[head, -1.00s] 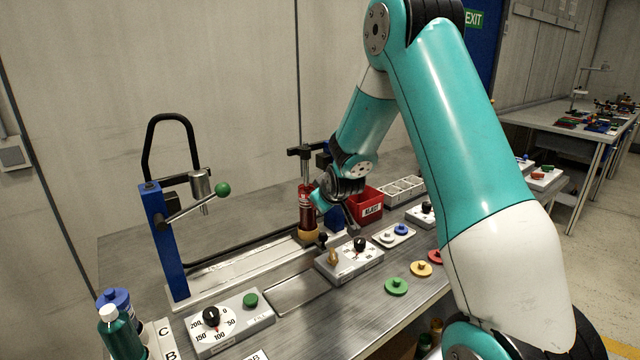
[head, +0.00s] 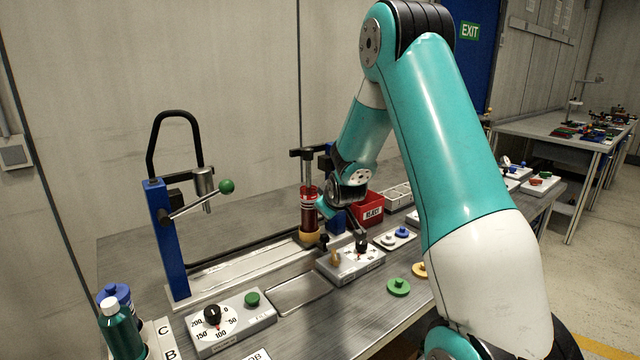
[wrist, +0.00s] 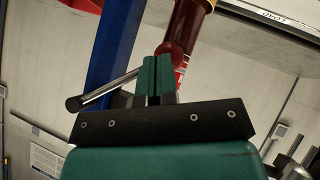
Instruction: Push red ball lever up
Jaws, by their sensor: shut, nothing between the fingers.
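The red ball (wrist: 171,50) shows dark red in the wrist view, at the end of a thin metal lever rod (wrist: 108,88). The rod slopes from a dark round end at the left up toward the ball, passing behind my fingertips. My gripper (wrist: 157,66) is shut and empty, its teal fingers side by side just under the ball in the picture. I cannot tell whether they touch it. A blue post (wrist: 112,50) stands behind the rod. In the head view, my arm hides this lever and ball. A red cylinder (head: 309,222) stands left of my wrist.
A second blue post (head: 165,240) carries a lever with a green ball (head: 226,186) at the left. A red bin (head: 370,209) stands right of my wrist. A knob box (head: 350,265) sits below my wrist, and a dial box (head: 230,320) is nearer.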

